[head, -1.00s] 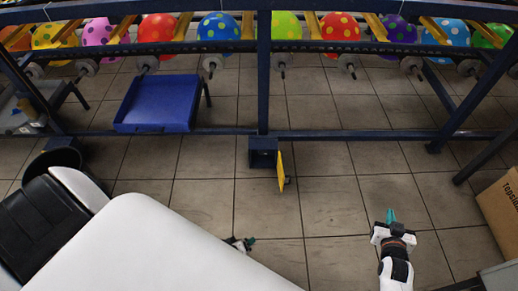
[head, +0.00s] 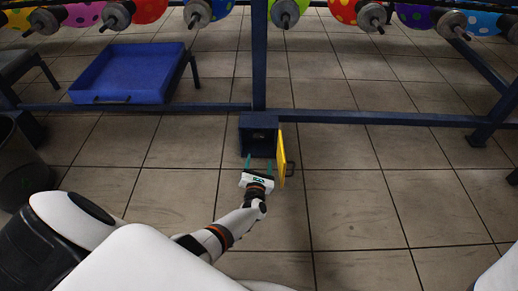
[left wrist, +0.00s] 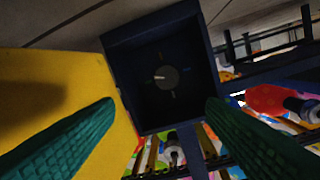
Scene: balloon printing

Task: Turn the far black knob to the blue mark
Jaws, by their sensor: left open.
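A dark blue open box (head: 258,119) is fixed low on the frame post, with its yellow door (head: 282,155) swung open to the right. My left gripper (head: 259,162) is open and empty just in front of the box. In the left wrist view, a round dark grey knob (left wrist: 166,77) with a short white pointer sits on the box's back wall, ahead and between the green fingers (left wrist: 160,110). The pointer faces left. Small marks surround the knob; the blue mark (left wrist: 186,70) is on its right. The fingers appear apart from the knob. My right gripper is out of view.
The yellow door (left wrist: 60,90) is close beside one finger. The box walls enclose the knob. A blue tray (head: 130,72) stands at the left, below a row of balloons. A dark bin (head: 20,165) is at the far left. The tiled floor right of the door is clear.

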